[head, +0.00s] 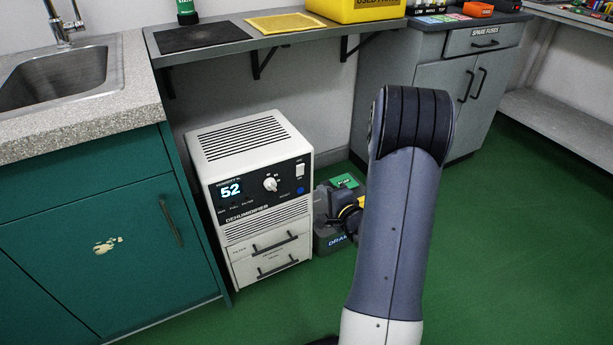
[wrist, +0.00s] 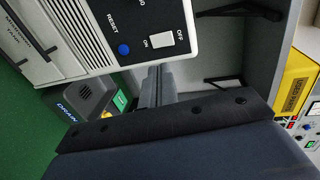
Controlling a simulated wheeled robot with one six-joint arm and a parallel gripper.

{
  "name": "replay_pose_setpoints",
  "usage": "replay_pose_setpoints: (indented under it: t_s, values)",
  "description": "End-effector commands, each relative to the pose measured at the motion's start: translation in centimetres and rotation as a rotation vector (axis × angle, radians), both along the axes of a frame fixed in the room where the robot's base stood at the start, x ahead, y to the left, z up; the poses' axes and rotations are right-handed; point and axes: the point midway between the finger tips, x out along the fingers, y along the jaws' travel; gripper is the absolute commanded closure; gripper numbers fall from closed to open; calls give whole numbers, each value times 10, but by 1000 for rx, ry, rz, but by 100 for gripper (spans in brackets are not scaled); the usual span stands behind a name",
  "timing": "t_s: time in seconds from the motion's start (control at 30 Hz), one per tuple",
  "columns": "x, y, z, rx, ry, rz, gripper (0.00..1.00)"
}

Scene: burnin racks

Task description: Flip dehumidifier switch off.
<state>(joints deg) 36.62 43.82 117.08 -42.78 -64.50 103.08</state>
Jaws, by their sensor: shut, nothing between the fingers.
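The dehumidifier (head: 222,170) is a white box on the green floor, its dark panel showing 52. Its white rocker switch (head: 300,170) is at the panel's upper right. In the wrist view the switch (wrist: 159,41) lies between the OFF and ON labels; I cannot tell which side is pressed.
A blue reset button (wrist: 124,49) is near the switch. A dark drain unit (head: 330,242) with a green top stands right of the dehumidifier. A shelf (head: 225,47) overhangs behind it, and a green sink cabinet (head: 75,235) stands close on the left. Floor in front is clear.

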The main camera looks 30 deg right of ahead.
Motion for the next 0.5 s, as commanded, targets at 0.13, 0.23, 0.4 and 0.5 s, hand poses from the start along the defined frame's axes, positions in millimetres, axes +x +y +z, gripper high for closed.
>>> replay_pose_setpoints:
  t_s: [0.13,0.23,0.4,0.5]
  values:
    - [34,2,-10,-1,-2,3,100]
    - [55,3,-15,-2,-1,4,100]
    - [83,3,-12,-1,-3,0,100]
    - [93,4,-10,-1,-2,0,100]
